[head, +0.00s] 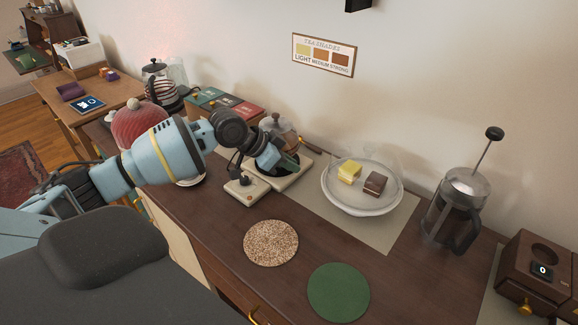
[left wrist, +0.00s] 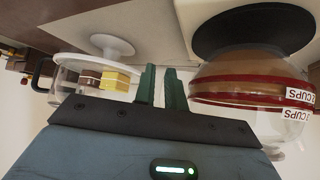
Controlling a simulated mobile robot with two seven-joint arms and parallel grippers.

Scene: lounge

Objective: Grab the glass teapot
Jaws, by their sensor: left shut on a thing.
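The glass teapot (head: 277,127) stands among the things along the wall, partly behind my left arm. In the left wrist view a rounded glass vessel (left wrist: 245,88) with a red band and "CUPS" labels, apparently the teapot, is right of the fingers. My left gripper (head: 284,163) is at the teapot's near side, low over the cream stand. In the left wrist view its two dark green fingers (left wrist: 162,86) are close together. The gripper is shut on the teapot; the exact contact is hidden. My right gripper is out of view.
A glass-domed cake plate (head: 335,203) with two cake pieces is to the right. Beyond it stand a French press (head: 455,208) and a wooden box (head: 540,268). Cork (head: 271,243) and green (head: 338,292) round mats lie in front. A red-domed object (head: 141,125) is behind my arm.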

